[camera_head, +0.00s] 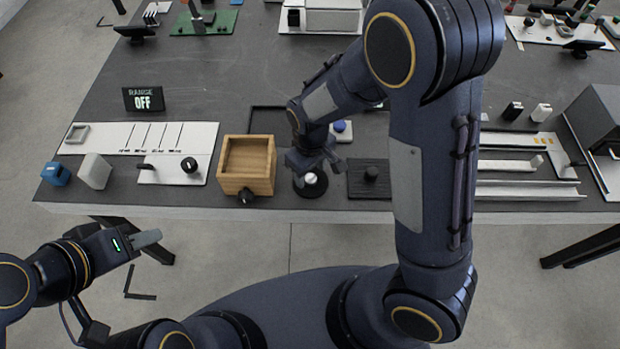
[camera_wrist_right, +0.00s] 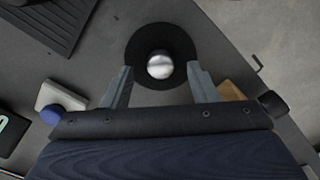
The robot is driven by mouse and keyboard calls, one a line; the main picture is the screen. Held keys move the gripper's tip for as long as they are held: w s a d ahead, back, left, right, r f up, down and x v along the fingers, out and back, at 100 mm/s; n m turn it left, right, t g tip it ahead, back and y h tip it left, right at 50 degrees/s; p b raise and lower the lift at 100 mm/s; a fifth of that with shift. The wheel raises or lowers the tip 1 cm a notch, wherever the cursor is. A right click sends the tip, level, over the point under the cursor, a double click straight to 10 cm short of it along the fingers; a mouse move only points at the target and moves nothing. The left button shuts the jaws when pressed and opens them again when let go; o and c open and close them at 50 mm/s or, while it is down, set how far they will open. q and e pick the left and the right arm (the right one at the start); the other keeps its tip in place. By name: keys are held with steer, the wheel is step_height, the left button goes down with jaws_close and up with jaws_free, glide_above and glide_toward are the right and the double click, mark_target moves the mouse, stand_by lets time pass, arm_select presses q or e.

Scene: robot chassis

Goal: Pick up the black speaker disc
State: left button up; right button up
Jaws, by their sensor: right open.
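The black speaker disc (camera_head: 311,187) lies on the grey table near its front edge, with a rounded silver-white piece at its centre. In the right wrist view the black disc (camera_wrist_right: 136,48) shows whole, apart from what the fingers may cover. My right gripper (camera_head: 318,175) is over the disc in the head view. In its wrist view the open fingers (camera_wrist_right: 160,83) stand to either side of the silver centre, with nothing between them that I can see gripped. My left gripper (camera_head: 145,238) is off the table at the lower left, away from the disc; its finger gap is unclear.
A wooden box (camera_head: 248,160) with a dark knob stands just left of the disc. A black ribbed plate (camera_head: 369,179) with a knob lies just right. A white block with a blue button (camera_head: 341,130) is behind. The table's front edge is close.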

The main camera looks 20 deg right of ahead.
steer(key=shift+f, duration=0.95)
steer(key=shift+c, duration=0.2)
steer(key=c, duration=1.1)
steer(key=shift+r, duration=0.15)
